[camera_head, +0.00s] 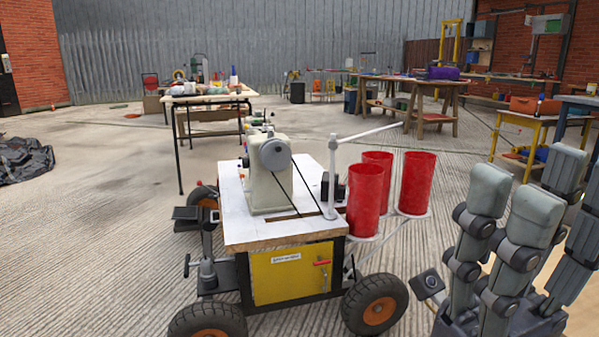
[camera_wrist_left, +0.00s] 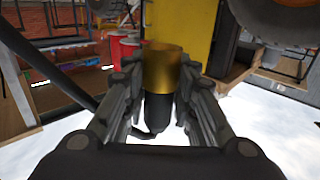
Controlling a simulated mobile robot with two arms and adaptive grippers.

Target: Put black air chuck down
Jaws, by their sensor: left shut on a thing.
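In the left wrist view my left gripper (camera_wrist_left: 158,100) is shut on the black air chuck (camera_wrist_left: 158,112). The chuck has a black body and a blurred brass-coloured end (camera_wrist_left: 162,66) that points away from the palm. The fingers stand on both sides of it, and part of its body is hidden near the palm. The left gripper is outside the head view. My right gripper (camera_head: 530,190) is at the lower right of the head view, its fingers spread upward with nothing visible between them.
A wheeled cart with a white top (camera_head: 240,220) and yellow front panel (camera_head: 292,272) stands ahead. It carries a grey machine (camera_head: 270,172), and red cylinders (camera_head: 365,200) stand at its right side. Cluttered tables (camera_head: 205,99) are behind.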

